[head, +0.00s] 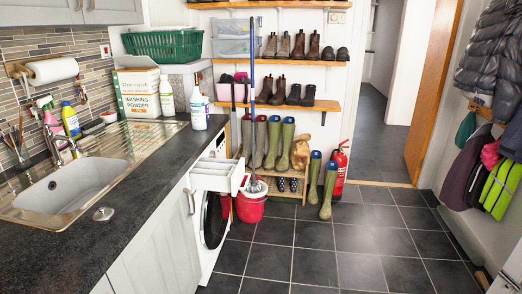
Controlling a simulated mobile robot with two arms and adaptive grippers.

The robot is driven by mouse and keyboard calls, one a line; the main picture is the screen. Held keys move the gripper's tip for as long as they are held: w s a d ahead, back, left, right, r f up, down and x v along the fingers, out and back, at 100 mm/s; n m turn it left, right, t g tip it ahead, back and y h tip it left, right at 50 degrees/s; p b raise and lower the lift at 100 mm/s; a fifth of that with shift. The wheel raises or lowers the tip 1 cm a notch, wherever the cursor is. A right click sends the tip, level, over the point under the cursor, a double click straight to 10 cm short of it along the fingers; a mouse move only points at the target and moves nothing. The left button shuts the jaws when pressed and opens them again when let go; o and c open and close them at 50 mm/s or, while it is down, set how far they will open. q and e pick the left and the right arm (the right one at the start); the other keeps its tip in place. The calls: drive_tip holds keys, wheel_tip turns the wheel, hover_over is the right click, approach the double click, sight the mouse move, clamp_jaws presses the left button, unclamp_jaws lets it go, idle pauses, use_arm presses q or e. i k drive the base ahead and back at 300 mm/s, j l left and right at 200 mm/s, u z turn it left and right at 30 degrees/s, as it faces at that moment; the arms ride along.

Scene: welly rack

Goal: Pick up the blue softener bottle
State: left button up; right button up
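No bottle in the head view is plainly all blue, and the labels are too small to read. A white bottle with a blue label (198,111) stands upright on the dark worktop near its far right end. A white bottle with a greenish label (167,97) stands to its left. A yellow and blue bottle (70,120) and a pink bottle (50,117) stand behind the sink. I cannot tell for certain which one is the softener. Neither of my grippers is in view.
The sink (80,184) takes up the left worktop. The washing machine's drawer (213,178) sticks out near a red mop bucket (251,207). The tiled floor (350,240) is clear.

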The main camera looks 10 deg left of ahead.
sight(197, 103)
drive_tip(key=i+l+u, duration=0.1)
drive_tip(key=i+u, duration=0.2)
drive_tip(key=i, duration=0.3)
drive_tip(key=i+l+u, duration=0.35)
drive_tip(key=i, duration=0.2)
drive_tip(key=i+l+u, duration=0.3)
drive_tip(key=i, duration=0.25)
drive_tip(key=i+l, duration=0.1)
drive_tip(key=i, duration=1.05)
drive_tip(key=j+u, duration=0.05)
